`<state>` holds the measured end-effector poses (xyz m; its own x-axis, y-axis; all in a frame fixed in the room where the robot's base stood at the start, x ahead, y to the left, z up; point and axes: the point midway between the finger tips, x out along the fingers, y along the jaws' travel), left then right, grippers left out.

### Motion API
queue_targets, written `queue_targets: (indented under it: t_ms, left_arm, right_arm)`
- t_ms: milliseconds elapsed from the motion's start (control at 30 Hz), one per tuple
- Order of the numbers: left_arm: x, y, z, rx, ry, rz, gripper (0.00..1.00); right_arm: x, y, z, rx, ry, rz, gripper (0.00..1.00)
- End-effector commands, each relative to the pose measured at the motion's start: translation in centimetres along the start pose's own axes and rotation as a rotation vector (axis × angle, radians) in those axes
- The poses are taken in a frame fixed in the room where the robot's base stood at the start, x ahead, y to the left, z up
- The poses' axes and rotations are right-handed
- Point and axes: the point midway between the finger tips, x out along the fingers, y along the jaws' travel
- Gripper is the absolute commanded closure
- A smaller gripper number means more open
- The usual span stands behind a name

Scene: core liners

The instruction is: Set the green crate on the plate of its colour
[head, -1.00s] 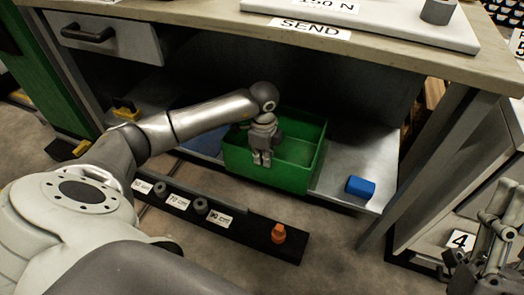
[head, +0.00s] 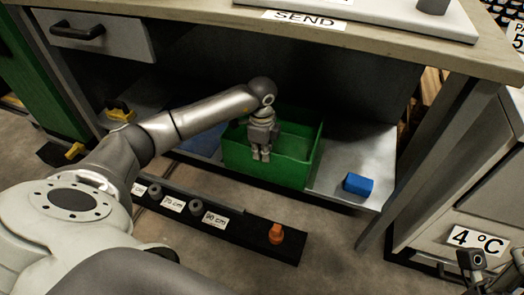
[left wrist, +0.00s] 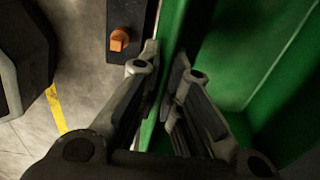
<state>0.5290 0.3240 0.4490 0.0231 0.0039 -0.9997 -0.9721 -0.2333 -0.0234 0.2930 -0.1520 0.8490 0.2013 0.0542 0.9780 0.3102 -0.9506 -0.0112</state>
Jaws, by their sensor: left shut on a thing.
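The green crate (head: 300,172) is an open box on the metal shelf under the workbench, and it looks empty. My left gripper (head: 260,155) is shut on its near wall, with one finger outside and one inside. In the left wrist view the fingers (left wrist: 165,80) close on the crate's wall (left wrist: 172,30), and the crate's interior is at the right. I cannot tell whether the crate's base touches the shelf. My right gripper (head: 487,268) is partly in view at the bottom right, away from the crate; its jaws are unclear. No green plate is identifiable.
A blue flat patch (head: 203,144) lies on the shelf left of the crate; a blue block (head: 357,184) sits right of it. The bench top (head: 215,20) overhangs the crate. A black strip (head: 250,232) with labels and an orange piece (head: 276,234) lies in front.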

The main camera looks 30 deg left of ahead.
Motion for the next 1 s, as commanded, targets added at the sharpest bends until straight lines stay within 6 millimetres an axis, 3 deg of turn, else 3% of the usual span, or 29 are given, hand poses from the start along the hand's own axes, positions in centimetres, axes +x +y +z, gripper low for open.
queue_targets:
  t_ms: [300,333,500,1000]
  left_arm:
    - [-0.01,-0.12,-0.03,0.000,0.001,-0.005,1.00]
    - [-0.01,-0.12,-0.03,0.000,0.001,-0.005,0.91]
    - [0.05,-0.07,-0.01,0.000,0.000,-0.003,0.69]
    - [0.25,0.09,0.02,0.000,-0.001,0.003,0.68]
  right_arm:
    - [-0.01,-0.02,-0.07,0.001,0.004,0.000,0.60]
    - [-0.01,-0.02,-0.07,0.001,0.004,0.000,0.60]
    - [-0.01,-0.02,-0.06,0.001,0.003,0.000,0.60]
    - [-0.04,-0.01,-0.04,0.001,0.003,0.000,0.60]
